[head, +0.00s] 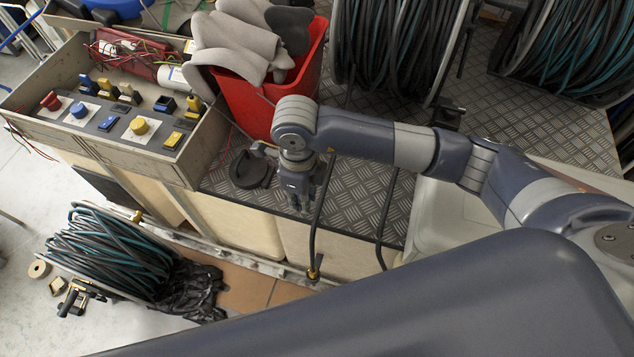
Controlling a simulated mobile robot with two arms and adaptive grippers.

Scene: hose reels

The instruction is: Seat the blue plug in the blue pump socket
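My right arm comes in from the right, and its gripper (302,196) points down over the dark checker-plate deck (360,200). A black hose (318,225) passes close beside the gripper and hangs over the deck's front edge, with a brass end (314,271). I cannot tell whether the fingers are open or closed on it. A control box (120,145) at the upper left has red, blue and yellow parts on its panel, including a round blue one (79,110) and a small blue one (108,123). I cannot pick out the blue plug or blue pump socket for certain. My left gripper is out of view.
A red bin (255,105) with grey gloves stands behind the gripper. A black round lid (250,170) lies left of it. Large hose reels (400,45) stand at the back. Another reel (110,255) lies at lower left. My own dark body part covers the lower right.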

